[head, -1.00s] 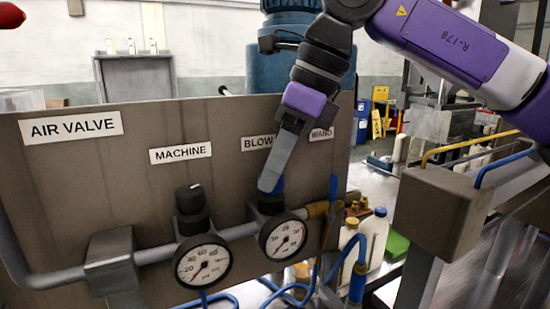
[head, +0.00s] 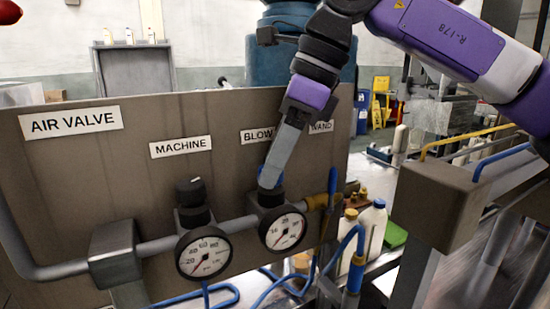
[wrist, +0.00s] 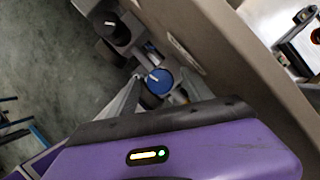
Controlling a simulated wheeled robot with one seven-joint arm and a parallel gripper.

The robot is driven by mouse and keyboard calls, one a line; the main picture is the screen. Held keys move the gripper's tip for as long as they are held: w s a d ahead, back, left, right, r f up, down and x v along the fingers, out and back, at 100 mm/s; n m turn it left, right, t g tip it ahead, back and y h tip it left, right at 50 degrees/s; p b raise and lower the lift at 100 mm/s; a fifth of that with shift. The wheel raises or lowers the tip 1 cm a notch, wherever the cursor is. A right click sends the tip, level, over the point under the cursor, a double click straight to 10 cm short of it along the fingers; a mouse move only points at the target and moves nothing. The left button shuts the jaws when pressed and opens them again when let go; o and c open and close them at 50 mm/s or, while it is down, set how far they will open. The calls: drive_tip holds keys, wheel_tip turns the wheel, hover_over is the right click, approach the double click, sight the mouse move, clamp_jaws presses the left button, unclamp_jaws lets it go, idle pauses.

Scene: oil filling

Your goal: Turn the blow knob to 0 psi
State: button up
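The blow knob is the blue-topped knob (wrist: 160,81) in the middle of the wrist view, with a white mark on its face. In the head view it (head: 265,174) is mostly behind the finger of my gripper, above the blow gauge (head: 283,229). My gripper (head: 270,184) reaches down over the knob. In the wrist view its two grey fingers stand on either side of the knob, and a gap shows at the right finger. The gauge needle points into the lower left, but its exact reading is too small to tell.
The black machine knob (head: 191,194) and machine gauge (head: 204,254) are to the left on the same pipe. The grey panel (head: 60,190) rises close behind.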

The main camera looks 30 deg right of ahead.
drive_tip(key=v, duration=0.7)
drive_tip(key=shift+r, duration=0.4)
drive_tip(key=shift+s, duration=0.1)
